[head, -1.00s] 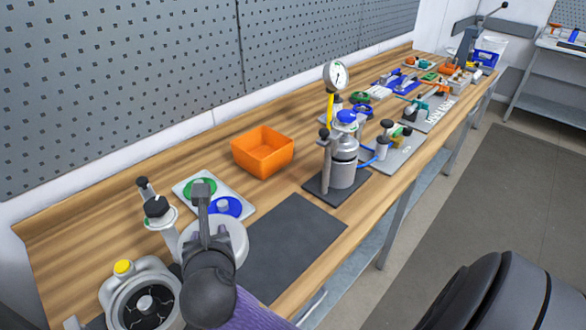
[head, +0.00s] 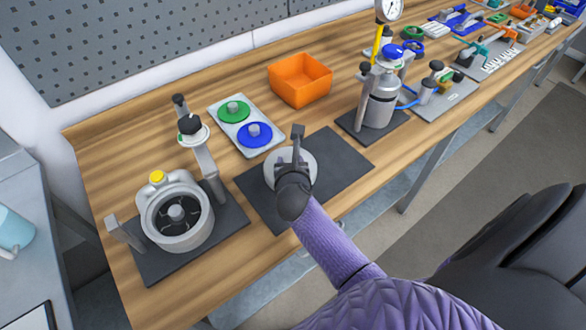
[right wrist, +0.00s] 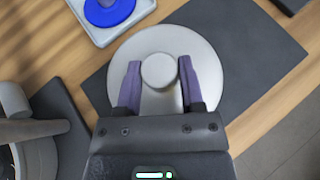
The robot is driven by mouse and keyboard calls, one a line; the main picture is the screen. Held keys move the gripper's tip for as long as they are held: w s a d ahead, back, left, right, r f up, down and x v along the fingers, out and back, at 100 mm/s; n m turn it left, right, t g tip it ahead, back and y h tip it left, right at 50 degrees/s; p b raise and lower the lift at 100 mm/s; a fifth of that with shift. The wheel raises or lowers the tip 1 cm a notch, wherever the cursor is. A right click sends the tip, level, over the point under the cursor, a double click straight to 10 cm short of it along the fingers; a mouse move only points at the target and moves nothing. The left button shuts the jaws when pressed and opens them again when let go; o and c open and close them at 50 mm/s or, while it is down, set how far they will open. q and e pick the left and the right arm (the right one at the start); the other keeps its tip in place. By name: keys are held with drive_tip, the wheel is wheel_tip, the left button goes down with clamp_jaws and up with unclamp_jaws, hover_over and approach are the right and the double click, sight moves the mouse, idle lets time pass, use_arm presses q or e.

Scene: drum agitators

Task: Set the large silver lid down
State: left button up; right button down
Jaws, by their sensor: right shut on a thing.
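The large silver lid (head: 304,162) is a round, pale grey disc over the dark mat (head: 339,157), partly covered by my gripper in the head view. My right gripper (head: 294,158) is above it. In the right wrist view, the fingers of this gripper (right wrist: 158,68) are shut on the knob at the centre of the lid (right wrist: 200,48). The lid looks level and overlaps the mat's left edge in that view. I cannot tell whether it touches the mat. My left gripper is not in view.
An open metal drum (head: 178,236) with an agitator inside stands at the left. A white tray (head: 229,125) with a green lid (head: 233,111) and a blue lid (head: 254,134) lies behind the mat. An orange bin (head: 300,86) and a silver vessel (head: 379,105) stand farther right.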

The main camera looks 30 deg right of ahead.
wheel_tip(320, 180, down, 3)
drive_tip(key=shift+f+b, duration=0.15)
drive_tip(key=shift+b, duration=0.75)
drive_tip(key=shift+f, duration=0.15)
drive_tip(key=shift+r, duration=0.2)
drive_tip(key=shift+f, duration=0.15)
drive_tip(key=shift+c, duration=1.1)
unclamp_jaws()
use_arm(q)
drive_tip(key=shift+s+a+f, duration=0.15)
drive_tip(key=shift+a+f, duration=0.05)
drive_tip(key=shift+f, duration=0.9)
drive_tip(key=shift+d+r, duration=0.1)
